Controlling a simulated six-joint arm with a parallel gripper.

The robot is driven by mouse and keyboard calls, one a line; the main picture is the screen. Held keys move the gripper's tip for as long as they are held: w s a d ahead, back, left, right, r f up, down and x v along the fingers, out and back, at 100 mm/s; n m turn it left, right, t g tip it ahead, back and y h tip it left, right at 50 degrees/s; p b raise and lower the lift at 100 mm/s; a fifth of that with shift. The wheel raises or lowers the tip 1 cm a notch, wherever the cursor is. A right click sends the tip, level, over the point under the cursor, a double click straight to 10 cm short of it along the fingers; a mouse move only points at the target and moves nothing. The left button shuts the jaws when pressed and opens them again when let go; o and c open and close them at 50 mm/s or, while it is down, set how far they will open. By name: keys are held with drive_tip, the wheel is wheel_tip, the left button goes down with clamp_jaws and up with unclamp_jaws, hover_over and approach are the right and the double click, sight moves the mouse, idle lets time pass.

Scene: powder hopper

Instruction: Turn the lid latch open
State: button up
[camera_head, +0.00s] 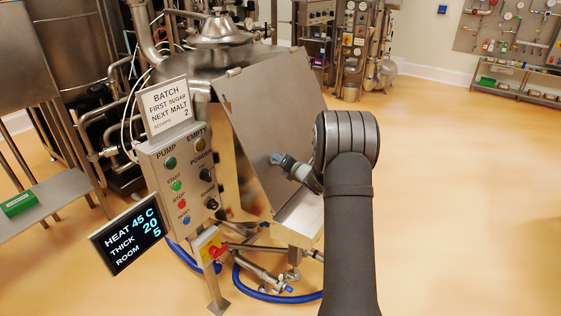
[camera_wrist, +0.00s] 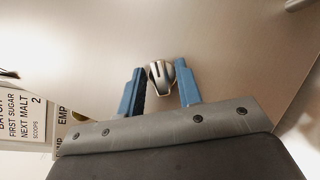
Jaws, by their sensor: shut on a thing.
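The hopper's lid (camera_head: 262,105) is a large, flat, sloping steel plate; it also fills much of the wrist view (camera_wrist: 225,45). The lid latch (camera_wrist: 160,75) is a small, rounded metal piece with dark slots, standing out from the plate. My gripper (camera_wrist: 161,82) has its two blue fingers on either side of the latch and is shut on it. In the head view, my gripper (camera_head: 278,160) is at the lower middle of the plate, and the latch is hidden or too small to make out there.
A control panel (camera_head: 183,180) with buttons and a batch sign (camera_head: 166,105) stands just left of the lid. A dark display (camera_head: 127,236) is lower left. Pipes and a blue hose (camera_head: 270,296) lie below. The floor at right is clear.

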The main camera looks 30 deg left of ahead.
drive_tip(key=m+h, duration=0.1)
drive_tip(key=m, duration=0.2)
drive_tip(key=m+h, duration=0.2)
drive_tip(key=m, duration=0.1)
drive_tip(key=shift+s+t, duration=0.1)
drive_tip(key=shift+t, duration=0.2)
drive_tip(key=shift+m, duration=0.3)
drive_tip(key=shift+a, duration=0.1)
drive_tip(key=o, duration=0.6)
drive_tip(key=v, duration=1.7)
drive_tip(key=shift+r, duration=0.3)
